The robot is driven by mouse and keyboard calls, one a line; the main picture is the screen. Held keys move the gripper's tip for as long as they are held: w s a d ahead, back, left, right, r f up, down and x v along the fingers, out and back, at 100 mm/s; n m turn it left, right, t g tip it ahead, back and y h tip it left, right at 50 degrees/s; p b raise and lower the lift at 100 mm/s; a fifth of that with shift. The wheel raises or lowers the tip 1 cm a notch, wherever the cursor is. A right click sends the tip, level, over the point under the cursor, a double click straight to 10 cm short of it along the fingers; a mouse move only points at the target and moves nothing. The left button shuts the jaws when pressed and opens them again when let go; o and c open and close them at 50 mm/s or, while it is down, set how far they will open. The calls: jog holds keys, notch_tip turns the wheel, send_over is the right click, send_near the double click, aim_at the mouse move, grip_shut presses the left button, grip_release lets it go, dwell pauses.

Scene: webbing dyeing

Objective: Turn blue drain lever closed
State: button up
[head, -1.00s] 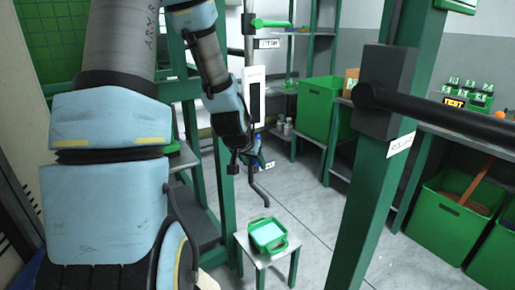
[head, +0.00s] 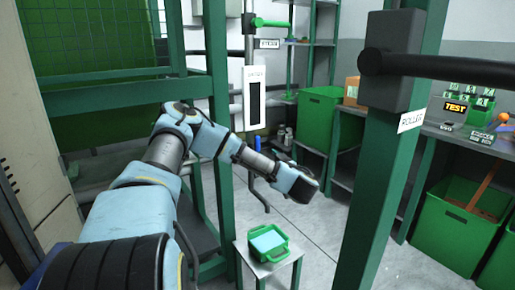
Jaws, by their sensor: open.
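A small blue upright piece (head: 257,143), which looks like the blue drain lever, shows beyond my forearm, below the white gauge panel. Only part of it shows, so I cannot tell whether it is open or closed. A dark bent pipe (head: 262,199) hangs below it, partly behind my arm. My arm reaches right across the view, and its light-blue wrist is in front of and right of the blue piece. My gripper's fingers are hidden behind the wrist.
A green tray (head: 286,251) with pale blue contents stands on a small stool (head: 263,272). A green post (head: 376,190) with a roller bar (head: 435,64) stands at right. Green frame bars are at left. Grey floor is clear between the stool and shelves.

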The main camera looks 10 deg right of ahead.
aim_at(259, 145)
jog(key=p+x, duration=0.1)
jog(key=x, duration=0.9)
jog(key=shift+w+a, duration=0.1)
jog(key=shift+w, duration=0.2)
jog(key=shift+c, duration=0.2)
grip_shut()
dwell(0.9)
